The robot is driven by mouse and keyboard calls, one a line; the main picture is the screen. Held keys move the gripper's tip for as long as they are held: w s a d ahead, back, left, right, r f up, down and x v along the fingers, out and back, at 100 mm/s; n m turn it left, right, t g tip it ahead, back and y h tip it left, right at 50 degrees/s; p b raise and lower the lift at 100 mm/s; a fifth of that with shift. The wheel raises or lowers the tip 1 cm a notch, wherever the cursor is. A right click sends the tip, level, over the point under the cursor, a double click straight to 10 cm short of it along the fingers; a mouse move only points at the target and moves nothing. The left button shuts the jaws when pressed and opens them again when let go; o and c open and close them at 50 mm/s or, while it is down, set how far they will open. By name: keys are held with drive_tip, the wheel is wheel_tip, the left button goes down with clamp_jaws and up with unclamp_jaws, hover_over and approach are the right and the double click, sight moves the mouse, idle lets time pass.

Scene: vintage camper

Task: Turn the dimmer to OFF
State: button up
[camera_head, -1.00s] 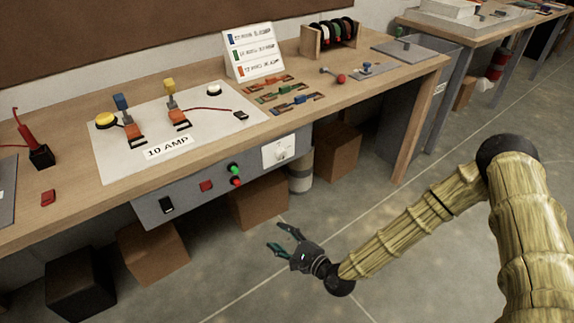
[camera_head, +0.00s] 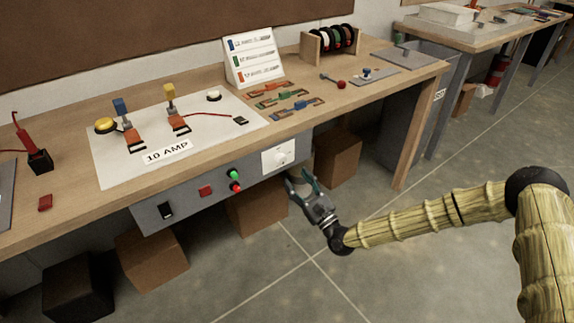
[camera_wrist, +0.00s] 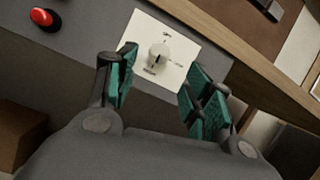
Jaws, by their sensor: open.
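The dimmer is a pale knob (camera_head: 281,158) on a white square plate (camera_head: 268,166) at the right end of the grey panel under the bench edge. In the wrist view the knob (camera_wrist: 158,56) shows between my fingers, a little ahead of them, on its plate (camera_wrist: 178,34) with small dark lettering that is too small to read surely. A dark line marks the knob's face. My gripper (camera_head: 302,181) is open and empty, just below and to the right of the plate. In the wrist view its teal-padded fingers (camera_wrist: 160,88) stand apart on either side of the knob without visible contact.
Green (camera_head: 233,174) and red (camera_head: 236,187) round buttons and a black rocker switch (camera_head: 166,210) sit left on the panel. The wooden bench top (camera_head: 225,76) overhangs above. Cardboard boxes (camera_head: 256,208) stand below. Open floor lies to the right.

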sight(284, 162)
drive_tip(key=p+x, duration=0.1)
drive_tip(key=x, duration=0.5)
drive_tip(key=shift+w+a+r, duration=0.15)
drive_tip(key=c, duration=1)
